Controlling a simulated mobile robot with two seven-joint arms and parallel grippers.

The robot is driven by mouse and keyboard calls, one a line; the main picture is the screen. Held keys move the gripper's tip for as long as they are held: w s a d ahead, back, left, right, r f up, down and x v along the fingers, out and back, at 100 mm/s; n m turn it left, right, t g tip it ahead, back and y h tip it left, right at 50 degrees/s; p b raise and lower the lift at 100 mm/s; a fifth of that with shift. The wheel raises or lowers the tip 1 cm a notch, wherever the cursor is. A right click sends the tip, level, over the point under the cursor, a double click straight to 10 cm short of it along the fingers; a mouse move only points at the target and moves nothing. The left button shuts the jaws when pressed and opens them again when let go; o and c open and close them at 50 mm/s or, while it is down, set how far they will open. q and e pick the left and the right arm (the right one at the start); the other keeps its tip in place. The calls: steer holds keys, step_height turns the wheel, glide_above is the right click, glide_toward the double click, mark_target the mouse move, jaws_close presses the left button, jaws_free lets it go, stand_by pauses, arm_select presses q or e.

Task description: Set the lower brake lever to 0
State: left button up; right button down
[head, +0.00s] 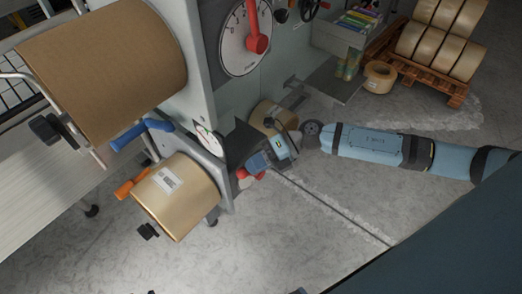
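A large white dial (235,50) with numbers along its rim is on the grey machine panel, with a red lever (257,38) pointing up from its hub. Lower down, my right gripper (250,170) is at a red part (244,174), which looks like the lower brake lever. A small whitish edge beside it may be the lower dial. The gripper hides most of this lever and its scale, so its setting cannot be read. Whether the fingers are closed on it cannot be told. My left gripper is not in view.
A big brown roll (105,65) and a smaller tape roll (175,200) stick out at the left, near blue (129,137) and orange (130,188) handles. A small gauge (208,139) sits between. A pallet (425,75) of rolls stands back right. The floor below is clear.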

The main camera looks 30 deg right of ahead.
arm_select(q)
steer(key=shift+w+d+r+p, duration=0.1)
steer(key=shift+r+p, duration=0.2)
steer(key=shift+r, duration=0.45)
arm_select(e)
steer(key=shift+s+a+f, duration=0.25)
steer(key=shift+a+f, duration=0.05)
steer(key=shift+a, duration=0.4)
